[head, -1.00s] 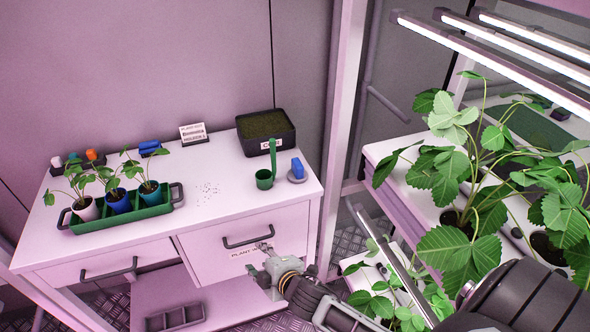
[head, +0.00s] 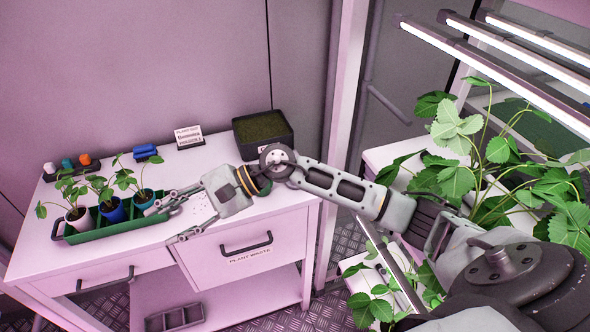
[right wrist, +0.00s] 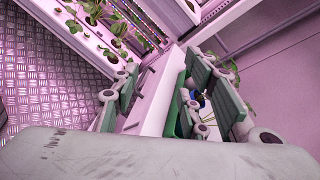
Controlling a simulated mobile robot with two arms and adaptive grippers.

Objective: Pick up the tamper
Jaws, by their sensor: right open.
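The tamper does not show now. In the earlier head view a small blue-handled piece with a round grey base, which looks like the tamper, stood near the bench's right end, beside a green scoop. My right arm now covers that spot, hiding both. My right gripper (head: 162,226) is open and empty above the front of the white bench (head: 105,252), just right of the green tray (head: 88,236). In the right wrist view my right gripper (right wrist: 165,68) shows its spread fingers, with bench and tray between and behind them. My left gripper is not in view.
The tray holds several potted seedlings (head: 115,212). A black soil box (head: 285,143), a sign (head: 188,136) and a blue item (head: 146,152) stand along the bench's back. A post (head: 343,120) and leafy plant racks (head: 455,183) flank my right arm.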

